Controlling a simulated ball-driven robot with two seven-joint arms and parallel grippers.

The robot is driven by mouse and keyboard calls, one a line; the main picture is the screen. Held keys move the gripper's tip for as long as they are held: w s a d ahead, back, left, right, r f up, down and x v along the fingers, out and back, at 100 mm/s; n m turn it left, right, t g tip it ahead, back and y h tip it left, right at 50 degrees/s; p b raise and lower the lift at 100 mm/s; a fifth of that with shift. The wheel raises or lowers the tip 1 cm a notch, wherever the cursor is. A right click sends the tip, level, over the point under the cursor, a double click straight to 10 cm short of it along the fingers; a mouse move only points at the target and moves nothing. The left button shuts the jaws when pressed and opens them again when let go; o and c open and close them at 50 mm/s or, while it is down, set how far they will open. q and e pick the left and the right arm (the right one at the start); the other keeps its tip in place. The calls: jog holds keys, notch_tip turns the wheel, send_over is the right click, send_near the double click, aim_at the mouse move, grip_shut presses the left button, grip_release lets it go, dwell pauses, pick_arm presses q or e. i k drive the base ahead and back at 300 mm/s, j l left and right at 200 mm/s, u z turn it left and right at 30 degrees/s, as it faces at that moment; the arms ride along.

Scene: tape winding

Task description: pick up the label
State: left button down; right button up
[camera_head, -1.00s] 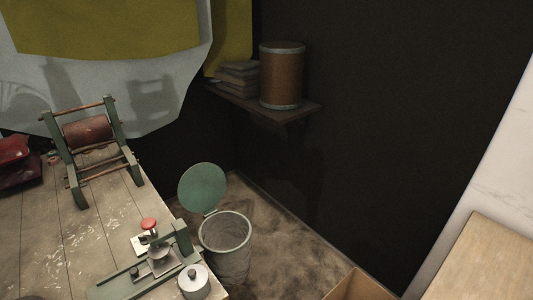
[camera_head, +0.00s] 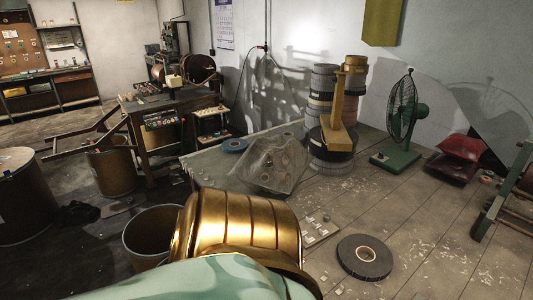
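I cannot make out a label for certain. A pale flat sheet with small pieces on it (camera_head: 318,231) lies on the wooden table (camera_head: 440,240), left of a dark tape roll (camera_head: 364,257). It is too small to tell what it is. A gold and mint-green link of my arm fills the bottom middle and hides part of the table's near edge. Neither gripper shows in the view.
Stacked rolls (camera_head: 322,95), a clear plastic bag (camera_head: 272,165) and a green fan (camera_head: 403,112) stand toward the back of the table. Red bags (camera_head: 461,155) lie at right. An open bin (camera_head: 152,236) stands on the floor at left. The table's right front is mostly clear.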

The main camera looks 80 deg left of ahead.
aim_at(311, 239)
jog(key=u, duration=2.25)
jog(key=i+j, duration=0.15)
jog(key=j, duration=0.2)
jog(key=i+j, duration=0.15)
jog(key=j, duration=0.2)
jog(key=i+j, duration=0.15)
jog(key=j, duration=0.15)
